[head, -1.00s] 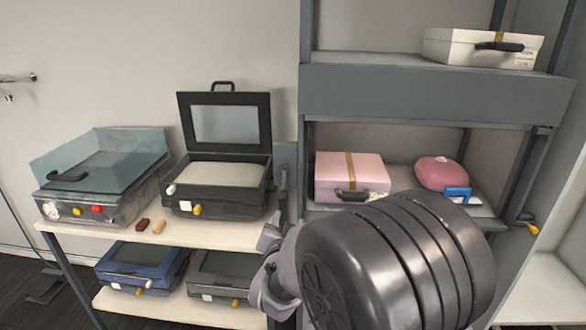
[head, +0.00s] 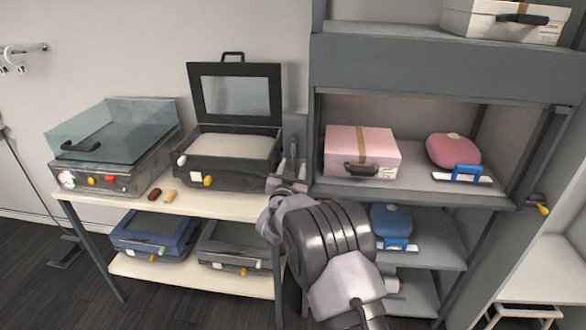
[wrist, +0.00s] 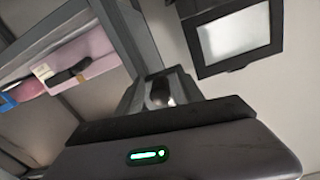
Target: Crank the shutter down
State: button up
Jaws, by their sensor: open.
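The shutter housing (head: 440,68) is a wide grey box across the shelf unit, above an open compartment. No lowered curtain shows; a pink case (head: 360,152) and a pink rounded case (head: 453,150) are visible inside. A small yellow handle (head: 543,209), apparently the crank, sticks out low on the unit's right post. My gripper (head: 294,150) points upward left of the compartment, far from the yellow handle. In the wrist view my gripper (wrist: 160,88) is open, with nothing held; the handle is out of that view.
A table (head: 210,202) at left carries a glass-lidded machine (head: 112,150) and an open black case (head: 228,160). A blue case (head: 150,235) is below. A white case (head: 505,20) sits on the unit's top. A pale surface (head: 550,270) is at right.

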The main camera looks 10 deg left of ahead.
jog(key=shift+w, duration=0.35)
grip_shut()
dwell(1.2)
